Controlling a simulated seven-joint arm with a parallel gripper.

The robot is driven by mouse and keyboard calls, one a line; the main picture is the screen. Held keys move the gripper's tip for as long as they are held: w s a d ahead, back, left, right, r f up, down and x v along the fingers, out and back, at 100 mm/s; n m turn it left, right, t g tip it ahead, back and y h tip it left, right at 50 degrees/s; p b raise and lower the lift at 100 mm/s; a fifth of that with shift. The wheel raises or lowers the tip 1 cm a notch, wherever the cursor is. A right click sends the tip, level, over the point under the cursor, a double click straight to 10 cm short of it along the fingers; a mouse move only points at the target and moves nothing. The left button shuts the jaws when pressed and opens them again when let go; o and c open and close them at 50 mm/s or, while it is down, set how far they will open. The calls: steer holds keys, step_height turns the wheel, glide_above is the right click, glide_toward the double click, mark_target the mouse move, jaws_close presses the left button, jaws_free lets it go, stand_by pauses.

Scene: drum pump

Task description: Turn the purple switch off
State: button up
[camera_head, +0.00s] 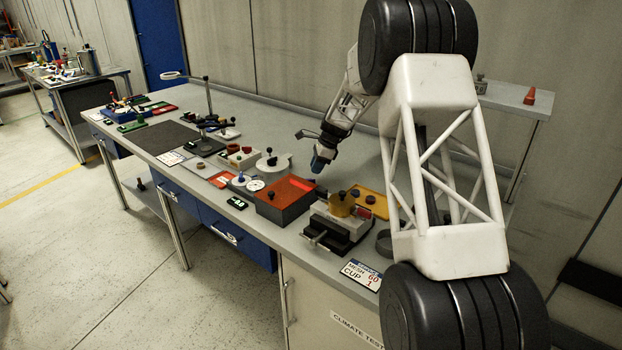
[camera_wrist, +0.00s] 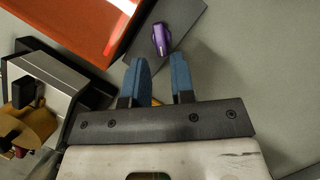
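The purple switch (camera_wrist: 160,38) is a small elongated knob on a dark grey plate (camera_wrist: 180,30), near the top middle of the wrist view. It stands almost upright in the picture, slightly tilted. My gripper (camera_wrist: 160,76) has two blue fingers that are apart, with nothing between them. The switch lies just beyond the fingertips in the picture, and I see no contact. In the head view my gripper (camera_head: 321,160) hangs above the bench, behind the orange-topped box. I cannot make out the switch there.
An orange-topped box (camera_head: 287,193) stands close to my gripper; it also shows in the wrist view (camera_wrist: 85,25). A grey device with a yellow cup (camera_head: 341,204) stands in front. A yellow tray (camera_head: 371,201) lies to the right. Bare bench (camera_head: 270,120) stretches behind.

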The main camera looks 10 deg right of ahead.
mark_target(310, 179)
steer(key=shift+x, duration=2.6)
jaws_close()
